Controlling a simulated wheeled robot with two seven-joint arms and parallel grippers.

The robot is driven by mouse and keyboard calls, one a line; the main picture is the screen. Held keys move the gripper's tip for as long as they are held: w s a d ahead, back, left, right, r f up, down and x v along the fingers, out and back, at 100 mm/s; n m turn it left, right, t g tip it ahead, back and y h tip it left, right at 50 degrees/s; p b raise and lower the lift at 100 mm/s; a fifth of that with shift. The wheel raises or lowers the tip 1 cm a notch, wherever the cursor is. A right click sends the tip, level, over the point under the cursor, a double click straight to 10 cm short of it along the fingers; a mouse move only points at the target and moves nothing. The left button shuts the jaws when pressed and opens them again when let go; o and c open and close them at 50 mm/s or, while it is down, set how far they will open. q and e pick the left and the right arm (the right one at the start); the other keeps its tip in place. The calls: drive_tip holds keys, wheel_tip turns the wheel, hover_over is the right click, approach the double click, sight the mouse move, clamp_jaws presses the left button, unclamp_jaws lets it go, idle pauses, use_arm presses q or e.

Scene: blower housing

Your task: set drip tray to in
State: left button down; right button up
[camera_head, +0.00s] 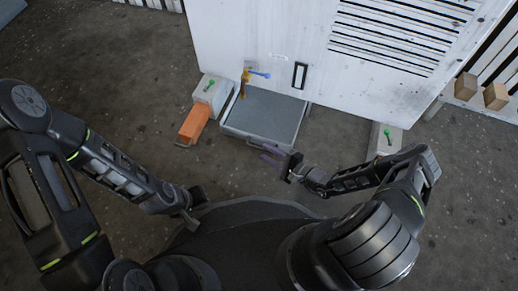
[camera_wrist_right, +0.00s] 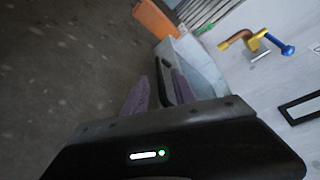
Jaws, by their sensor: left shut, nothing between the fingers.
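The drip tray (camera_head: 262,112) is a grey shallow tray that sticks out from under the white housing's front. Its front wall, with a dark handle (camera_wrist_right: 164,88), faces me; the tray also shows in the right wrist view (camera_wrist_right: 192,62). My right gripper (camera_head: 264,153) is at the tray's front, its purple fingers apart in the right wrist view (camera_wrist_right: 160,76). The handle appears between the fingers, nearer one of them; contact is unclear. My left gripper (camera_head: 188,216) is shut and empty, low and left of the tray, away from it.
An orange block-like part (camera_head: 195,122) sits left of the tray, by a grey foot with a green lever (camera_head: 210,86). A yellow valve with a blue handle (camera_head: 259,74) is on the housing (camera_head: 300,40) above the tray. Another foot (camera_head: 386,138) stands right. Floor between is clear.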

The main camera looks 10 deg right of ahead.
sight(261, 149)
drive_tip(key=b+x, duration=0.1)
drive_tip(key=x, duration=0.3)
drive_tip(key=shift+d+f, duration=0.1)
drive_tip(key=shift+f, duration=0.05)
drive_tip(key=shift+w+a, duration=0.25)
drive_tip(key=shift+c, duration=0.2)
clamp_jaws()
idle(0.9)
